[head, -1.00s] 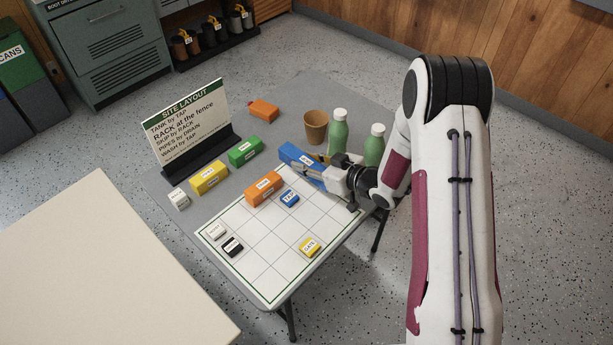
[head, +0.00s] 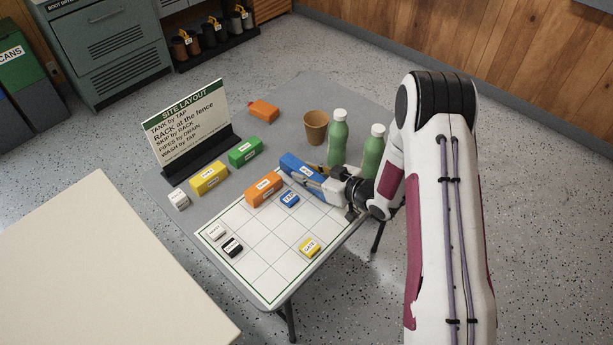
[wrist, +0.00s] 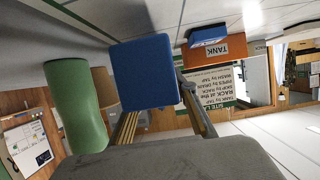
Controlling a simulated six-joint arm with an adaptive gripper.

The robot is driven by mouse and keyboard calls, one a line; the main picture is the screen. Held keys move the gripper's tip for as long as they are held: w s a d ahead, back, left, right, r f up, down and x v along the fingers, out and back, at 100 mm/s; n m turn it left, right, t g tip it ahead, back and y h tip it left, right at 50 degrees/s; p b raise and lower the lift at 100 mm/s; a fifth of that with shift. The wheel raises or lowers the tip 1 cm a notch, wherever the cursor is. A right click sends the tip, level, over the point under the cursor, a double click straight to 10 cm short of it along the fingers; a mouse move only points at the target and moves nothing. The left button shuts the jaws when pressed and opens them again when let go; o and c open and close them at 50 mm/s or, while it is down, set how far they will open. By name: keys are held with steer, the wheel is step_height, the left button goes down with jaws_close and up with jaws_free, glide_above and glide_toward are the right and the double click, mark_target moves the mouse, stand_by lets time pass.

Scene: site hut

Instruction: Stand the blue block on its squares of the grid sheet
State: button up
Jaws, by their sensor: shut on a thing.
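The long blue block (head: 298,167) is in my gripper (head: 312,182) at the far right corner of the grid sheet (head: 262,267). In the wrist view the blue block (wrist: 145,80) fills the space between my gripper's fingers (wrist: 158,118). My gripper is shut on it. Whether its underside touches the sheet cannot be told. An orange block (head: 264,189) stands on the back edge of the sheet, left of the blue block. A small blue labelled block (head: 289,199) lies on the sheet just in front of them.
A yellow gate block (head: 310,247), a white (head: 216,232) and a black block (head: 232,246) sit on the sheet. Green bottles (head: 338,140) and a brown cup (head: 315,127) stand close behind my gripper. The layout sign (head: 190,120) stands at the back left. The sheet's front middle is clear.

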steer(key=shift+f, duration=0.85)
steer(key=shift+f, duration=0.1)
steer(key=o, duration=1.2)
steer(key=shift+o, duration=0.2)
steer(key=shift+v, duration=6.05)
